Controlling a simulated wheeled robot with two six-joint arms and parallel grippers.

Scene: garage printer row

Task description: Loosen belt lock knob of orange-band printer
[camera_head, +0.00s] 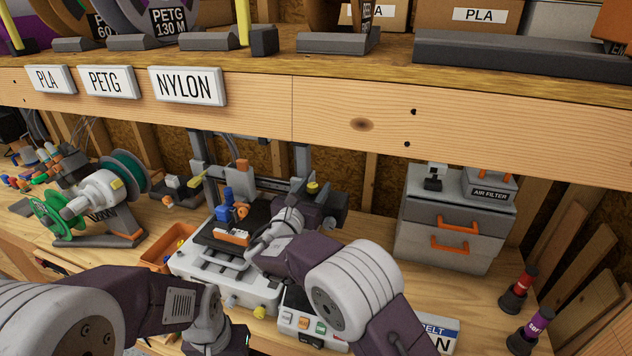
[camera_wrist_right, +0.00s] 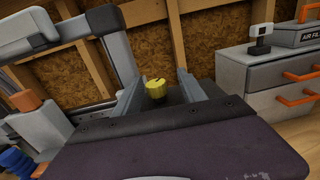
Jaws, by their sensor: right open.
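The printer (camera_head: 205,270) stands on the bench under the shelf, with a light base, dark bed and grey uprights. Orange parts show on its bed and upper frame. A ribbed yellow knob (camera_head: 313,186) is at its right side; in the right wrist view the knob (camera_wrist_right: 155,88) sits between two grey fingers. My right gripper (camera_head: 312,197) is open around or just in front of the knob; contact cannot be told. My left gripper (camera_head: 222,342) is low in front of the printer, partly cut off, and its jaws cannot be made out.
A control box with buttons (camera_head: 310,322) stands in front of the printer. A spool holder (camera_head: 110,218) is at left, an orange tray (camera_head: 152,262) beside the printer, and grey drawers (camera_head: 445,235) at right. The labelled shelf edge (camera_head: 340,112) overhangs the bench.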

